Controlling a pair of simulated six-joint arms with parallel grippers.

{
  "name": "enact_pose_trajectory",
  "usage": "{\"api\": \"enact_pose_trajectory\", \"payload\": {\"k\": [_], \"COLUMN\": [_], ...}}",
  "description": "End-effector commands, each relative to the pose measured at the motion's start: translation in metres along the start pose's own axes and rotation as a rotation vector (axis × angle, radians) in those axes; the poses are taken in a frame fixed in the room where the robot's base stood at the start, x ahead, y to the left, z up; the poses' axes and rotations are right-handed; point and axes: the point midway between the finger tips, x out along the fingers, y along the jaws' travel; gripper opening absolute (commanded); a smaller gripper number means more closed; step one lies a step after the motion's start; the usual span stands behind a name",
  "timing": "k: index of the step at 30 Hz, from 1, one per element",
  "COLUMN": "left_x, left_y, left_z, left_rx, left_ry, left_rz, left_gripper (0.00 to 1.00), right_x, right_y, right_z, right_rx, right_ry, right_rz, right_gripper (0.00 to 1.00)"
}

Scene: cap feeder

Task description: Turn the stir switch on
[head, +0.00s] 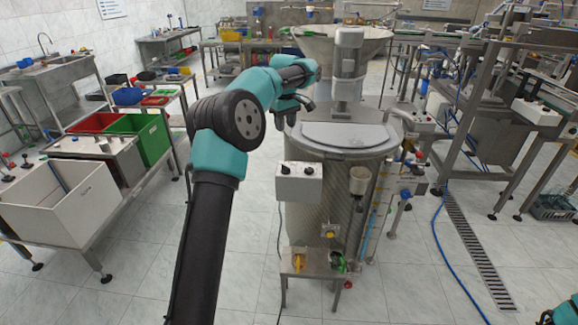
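A white control box (299,184) with small dark knobs on its top edge is fixed to the front of a steel tank (330,215). I cannot read any labels, so which knob is the stir switch and how it is set cannot be told. My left gripper (303,106) is above and behind the box in the picture, by the left side of the tank's top, apart from the box. Its fingers are small and dark, and their opening cannot be made out. Only a teal piece of my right arm shows at the bottom right corner; its gripper is out of view.
A motor (347,55) stands upright on the tank lid (345,134). A small stand (313,265) with valves is at the tank's foot. Red and green bins (140,132) are at left. A blue hose (445,240) lies on the floor at right.

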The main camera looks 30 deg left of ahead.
Motion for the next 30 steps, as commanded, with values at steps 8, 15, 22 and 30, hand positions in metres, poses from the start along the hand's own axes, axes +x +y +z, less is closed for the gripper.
{"api": "enact_pose_trajectory", "payload": {"k": [8, 15, 22, 30], "left_x": [0.007, 0.036, 0.076, 0.121], "left_y": [0.000, 0.000, 0.000, 0.000], "left_z": [0.000, 0.000, 0.001, 0.000], "left_rx": [0.002, 0.002, 0.002, 0.002], "left_ry": [0.000, -0.002, -0.002, -0.001], "left_rz": [-0.001, -0.002, -0.003, -0.002], "left_gripper": [0.39, 0.39, 0.39, 0.39], "right_x": [0.000, 0.000, 0.000, 0.000], "right_y": [0.000, 0.000, 0.000, 0.000], "right_z": [0.000, 0.000, 0.000, 0.000], "right_rx": [0.000, 0.000, 0.000, 0.000], "right_ry": [0.000, 0.000, 0.000, 0.000], "right_rz": [0.000, 0.000, 0.000, 0.000], "right_gripper": [0.43, 0.43, 0.43, 0.43]}}
